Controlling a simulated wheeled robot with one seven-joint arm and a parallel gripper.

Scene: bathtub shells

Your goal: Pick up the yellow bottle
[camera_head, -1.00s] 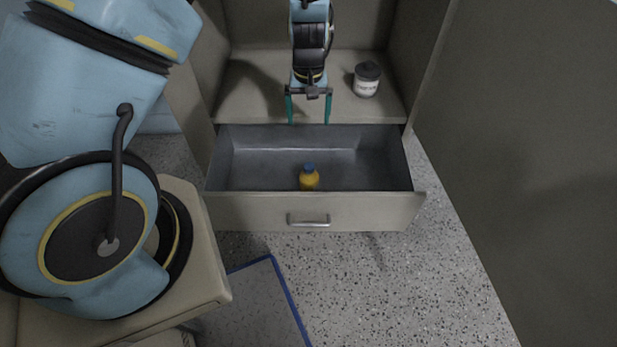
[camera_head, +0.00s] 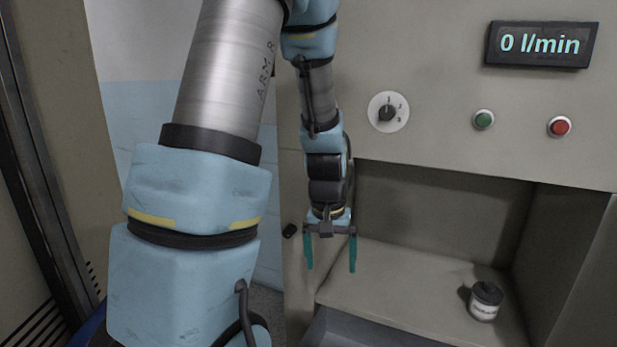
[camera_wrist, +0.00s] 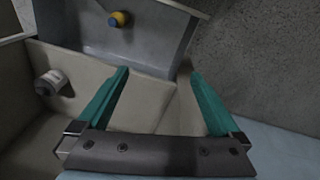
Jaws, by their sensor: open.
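The yellow bottle (camera_wrist: 120,19) with a blue cap lies in or stands in the open grey drawer (camera_wrist: 92,42), at the top of the wrist view. It is out of the head view now; only part of the drawer (camera_head: 345,333) shows at the bottom edge there. My gripper (camera_head: 331,268) has its two green fingers spread, with nothing between them. It hangs at the left side of the cabinet recess. In the wrist view my gripper (camera_wrist: 160,76) points toward the shelf and drawer, with the bottle beyond the fingertips and apart from them.
A small white jar with a dark lid (camera_head: 485,300) stands on the shelf (camera_head: 400,280), right of my gripper; the jar also shows in the wrist view (camera_wrist: 51,82). The panel above has a dial (camera_head: 388,112), green button (camera_head: 484,119), red button (camera_head: 559,126) and flow display (camera_head: 541,44).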

